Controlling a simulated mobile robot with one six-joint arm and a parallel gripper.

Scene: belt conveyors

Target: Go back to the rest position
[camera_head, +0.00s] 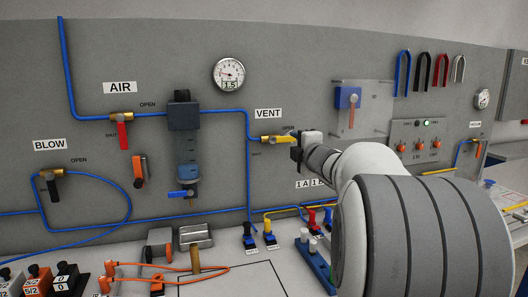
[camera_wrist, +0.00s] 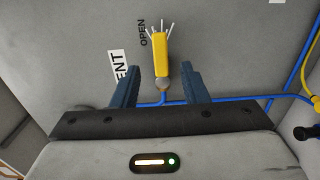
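My gripper (camera_head: 296,151) is up at the wall panel, just right of the VENT valve. In the wrist view my gripper (camera_wrist: 160,75) is open, its two dark blue fingers apart with nothing held between them. The VENT valve's yellow lever (camera_head: 277,139) lies level, its end toward the OPEN mark. In the wrist view the yellow lever (camera_wrist: 161,55) stands in line with the gap, mostly past the fingertips. Whether a finger touches it I cannot tell. My white and grey arm reaches in from the right and hides part of the panel.
Blue tubing (camera_head: 66,65) runs over the panel. The red AIR lever (camera_head: 122,135) hangs down; a regulator (camera_head: 186,140) and a gauge (camera_head: 229,74) are nearby.

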